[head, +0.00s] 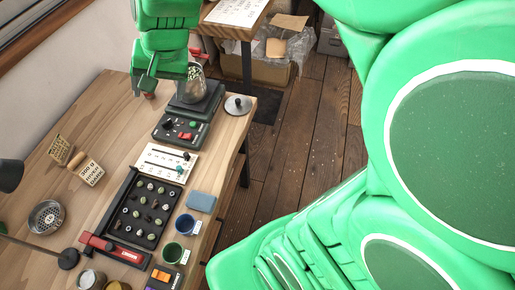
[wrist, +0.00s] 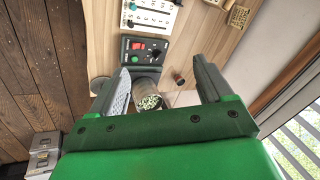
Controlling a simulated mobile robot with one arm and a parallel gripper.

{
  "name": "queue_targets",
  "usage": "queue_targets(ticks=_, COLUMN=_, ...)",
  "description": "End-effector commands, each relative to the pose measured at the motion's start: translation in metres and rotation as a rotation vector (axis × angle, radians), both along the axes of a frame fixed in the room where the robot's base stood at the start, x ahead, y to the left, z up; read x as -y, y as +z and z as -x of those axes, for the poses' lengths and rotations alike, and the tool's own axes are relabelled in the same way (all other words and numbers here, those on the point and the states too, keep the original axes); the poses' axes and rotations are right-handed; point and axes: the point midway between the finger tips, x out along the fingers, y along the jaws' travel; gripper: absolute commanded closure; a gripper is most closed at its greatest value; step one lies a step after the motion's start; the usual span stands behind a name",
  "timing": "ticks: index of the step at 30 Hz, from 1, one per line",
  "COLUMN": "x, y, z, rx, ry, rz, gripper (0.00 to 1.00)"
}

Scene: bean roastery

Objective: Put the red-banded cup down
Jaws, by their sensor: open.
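A clear cup (head: 190,85) with pale green beans stands on the black scale (head: 214,92) at the far end of the bench. I cannot make out a red band on it. In the wrist view the cup (wrist: 148,108) is between my gripper's two fingers, nearer the left one, with beans showing inside. My gripper (wrist: 162,84) is open, with a gap at the right finger; whether the left finger touches the cup is unclear. In the head view my gripper (head: 168,82) hides part of the cup's left side.
A control box (head: 182,131) with red and green buttons sits before the scale. A metal lid (head: 238,105) lies to its right. A small brown cylinder (wrist: 178,76) stands near the right finger. A bean tray (head: 146,212) and several cups fill the nearer bench.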

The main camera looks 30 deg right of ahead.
Motion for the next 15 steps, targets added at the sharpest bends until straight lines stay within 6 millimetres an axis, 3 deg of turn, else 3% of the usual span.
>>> queue_targets(ticks=1, x=0.011, y=-0.005, z=0.023, rx=-0.028, ry=0.034, rz=0.032, gripper=0.20)
queue_targets(ticks=9, x=0.066, y=-0.029, z=0.141, rx=-0.205, ry=0.227, rz=0.191, gripper=0.20)
queue_targets(ticks=15, x=0.096, y=-0.040, z=0.207, rx=-0.320, ry=0.322, rz=0.264, gripper=0.20)
